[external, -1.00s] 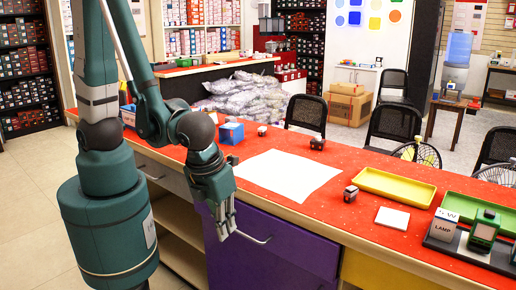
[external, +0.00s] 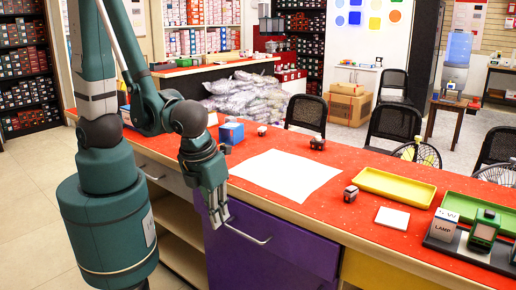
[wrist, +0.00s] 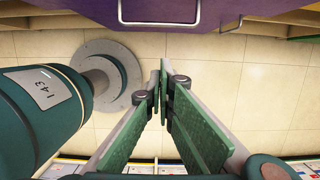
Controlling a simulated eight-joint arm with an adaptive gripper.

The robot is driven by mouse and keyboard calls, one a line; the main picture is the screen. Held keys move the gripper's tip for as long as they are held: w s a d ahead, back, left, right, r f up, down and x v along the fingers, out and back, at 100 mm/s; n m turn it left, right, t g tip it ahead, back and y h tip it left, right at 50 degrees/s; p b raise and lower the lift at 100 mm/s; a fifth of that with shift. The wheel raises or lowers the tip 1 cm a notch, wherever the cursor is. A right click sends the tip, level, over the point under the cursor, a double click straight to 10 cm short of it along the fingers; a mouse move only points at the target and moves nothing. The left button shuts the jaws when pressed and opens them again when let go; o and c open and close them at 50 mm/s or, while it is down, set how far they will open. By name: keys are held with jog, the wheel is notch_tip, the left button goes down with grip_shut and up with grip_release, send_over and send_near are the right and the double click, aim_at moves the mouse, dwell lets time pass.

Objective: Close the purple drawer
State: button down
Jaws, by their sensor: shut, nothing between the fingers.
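The purple drawer (external: 268,258) is in the counter below the red top, right of the open shelves. A metal bar handle (external: 248,236) runs across its front. In the wrist view the purple front (wrist: 225,45) is along the top, with its handle (wrist: 160,20) near the top middle. I cannot tell exactly how far the drawer stands out. My gripper (external: 222,222) points down near the left end of the handle. In the wrist view its fingers (wrist: 163,88) are together and empty, apart from the handle.
The red counter top (external: 240,148) carries a white sheet (external: 285,176), a yellow tray (external: 395,187) and several small items. A pale drawer (external: 165,177) and open wooden shelves (external: 180,225) lie left of the purple drawer. The tiled floor (external: 40,210) in front is clear.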

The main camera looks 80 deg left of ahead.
aim_at(243, 234)
jog(key=w+a+f+b, duration=0.4)
jog(key=f, duration=0.6)
dwell(0.8)
jog(key=shift+w+a, duration=0.2)
jog(key=shift+a, duration=0.05)
jog(key=shift+w+a+b, duration=0.5)
jog(key=shift+w+a, duration=0.8)
jog(key=shift+d, duration=0.1)
jog(key=s+d+r+p, duration=0.4)
jog(key=r, duration=0.6)
jog(key=shift+s+r, duration=0.15)
jog(key=shift+r, duration=0.05)
dwell(0.5)
jog(key=shift+d, duration=0.15)
